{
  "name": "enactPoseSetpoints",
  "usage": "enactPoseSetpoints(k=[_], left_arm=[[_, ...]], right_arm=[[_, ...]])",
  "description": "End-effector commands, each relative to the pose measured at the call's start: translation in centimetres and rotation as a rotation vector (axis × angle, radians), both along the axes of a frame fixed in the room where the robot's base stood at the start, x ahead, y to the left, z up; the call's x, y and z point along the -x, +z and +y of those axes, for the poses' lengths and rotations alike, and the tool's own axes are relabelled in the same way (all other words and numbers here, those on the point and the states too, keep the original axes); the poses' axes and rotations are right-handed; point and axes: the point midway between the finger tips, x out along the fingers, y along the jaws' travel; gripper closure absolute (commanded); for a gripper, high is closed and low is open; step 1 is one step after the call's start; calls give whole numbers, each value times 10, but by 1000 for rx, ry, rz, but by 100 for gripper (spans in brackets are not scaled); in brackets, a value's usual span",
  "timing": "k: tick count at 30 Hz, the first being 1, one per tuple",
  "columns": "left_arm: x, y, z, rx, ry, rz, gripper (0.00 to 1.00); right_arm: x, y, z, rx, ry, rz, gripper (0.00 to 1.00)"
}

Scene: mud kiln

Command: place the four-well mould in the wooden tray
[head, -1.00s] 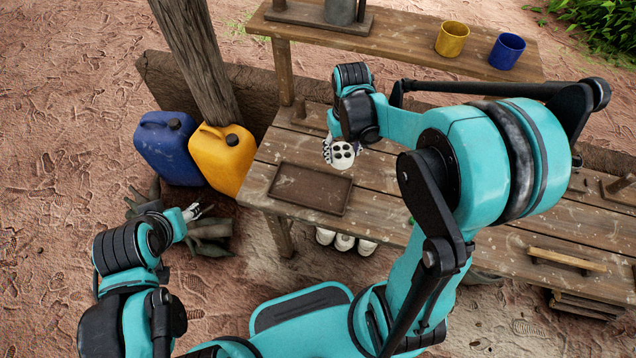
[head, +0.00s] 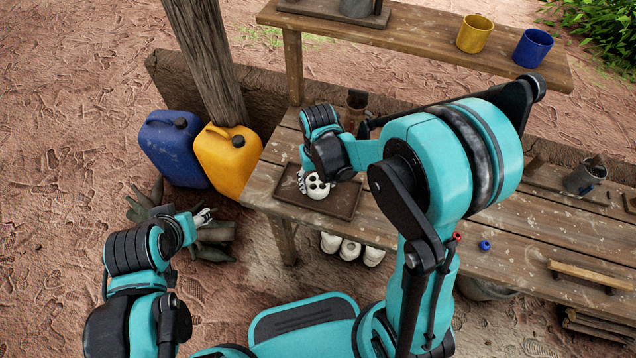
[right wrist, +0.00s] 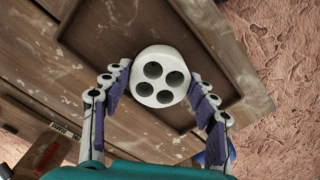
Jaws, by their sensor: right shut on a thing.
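The four-well mould (head: 318,187) is a white round block with four dark holes in its top. It also shows in the right wrist view (right wrist: 160,62), between the fingers of my right gripper (right wrist: 158,92). In the head view my right gripper (head: 308,182) is shut on the mould over the left part of the wooden tray (head: 342,207). The tray is shallow, dark and rimmed, and lies on the workbench; it also shows in the wrist view (right wrist: 235,62). I cannot tell whether the mould touches the tray floor. My left gripper (head: 203,216) is away from the bench; its finger opening is unclear.
A blue jerrycan (head: 172,150) and a yellow one (head: 228,160) stand left of the bench by a wooden post (head: 207,60). A yellow mug (head: 474,34) and a blue mug (head: 533,47) stand on the back shelf. White rounded things (head: 350,249) sit under the bench edge.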

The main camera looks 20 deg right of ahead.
Motion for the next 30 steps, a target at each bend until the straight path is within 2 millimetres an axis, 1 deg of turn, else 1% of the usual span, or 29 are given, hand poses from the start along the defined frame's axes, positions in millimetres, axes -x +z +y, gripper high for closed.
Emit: enactPoseSetpoints(k=[4,8,9,10,11,20,23,26,30], left_arm=[[0,2,0,0,0,0,50],[0,-3,0,0,0,0,50],[0,-2,0,0,0,0,50],[0,-1,0,0,0,0,50],[0,-1,0,0,0,0,50],[0,-1,0,0,0,0,50],[0,4,0,0,0,0,50],[0,11,0,0,0,0,50],[0,24,0,0,0,0,50]], right_arm=[[0,2,0,0,0,0,78],[0,-3,0,0,0,0,78],[0,-2,0,0,0,0,34],[0,-2,0,0,0,0,26],[0,-1,0,0,0,0,21],[0,-1,0,0,0,0,21],[0,5,0,0,0,0,21],[0,21,0,0,0,0,21],[0,53,0,0,0,0,21]])
